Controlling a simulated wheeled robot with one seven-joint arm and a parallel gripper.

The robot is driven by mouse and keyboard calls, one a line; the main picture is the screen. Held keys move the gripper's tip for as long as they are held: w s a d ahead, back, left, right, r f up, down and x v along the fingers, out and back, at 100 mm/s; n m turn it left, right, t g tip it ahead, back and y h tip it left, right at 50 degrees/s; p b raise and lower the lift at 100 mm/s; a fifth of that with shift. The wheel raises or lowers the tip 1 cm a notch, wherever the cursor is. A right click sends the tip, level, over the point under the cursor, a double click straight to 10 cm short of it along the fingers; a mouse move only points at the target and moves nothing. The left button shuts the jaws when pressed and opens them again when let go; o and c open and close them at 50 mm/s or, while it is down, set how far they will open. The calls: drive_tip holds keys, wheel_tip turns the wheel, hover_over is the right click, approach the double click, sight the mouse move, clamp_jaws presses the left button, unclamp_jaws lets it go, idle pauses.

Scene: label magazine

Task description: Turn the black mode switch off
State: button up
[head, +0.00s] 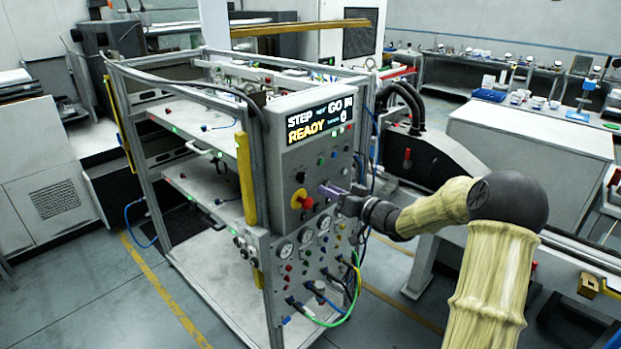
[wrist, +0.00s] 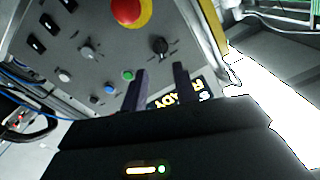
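The black mode switch (wrist: 160,46) is a round black knob on the grey control panel, between the red emergency button and the lit display. In the head view a small black knob (head: 300,177) shows above that button. My gripper (wrist: 161,68) is open and empty. Its two dark fingers point at the panel, with the switch just beyond and between their tips in the picture; I see no contact. In the head view my gripper (head: 325,190) is close to the panel face, right of the red button. The switch's exact pointer angle is too small to read.
The red button (head: 306,202) on its yellow base is close beside the switch. The display (head: 320,118) reads STEP, GO IN, READY. A grey knob (wrist: 88,50) and a green button (wrist: 127,75) are nearby. Gauges and cables (head: 345,300) fill the lower panel.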

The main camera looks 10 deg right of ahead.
sight(304, 179)
drive_tip(key=p+x, duration=0.2)
drive_tip(key=x, duration=0.6)
drive_tip(key=shift+c, duration=0.4)
clamp_jaws()
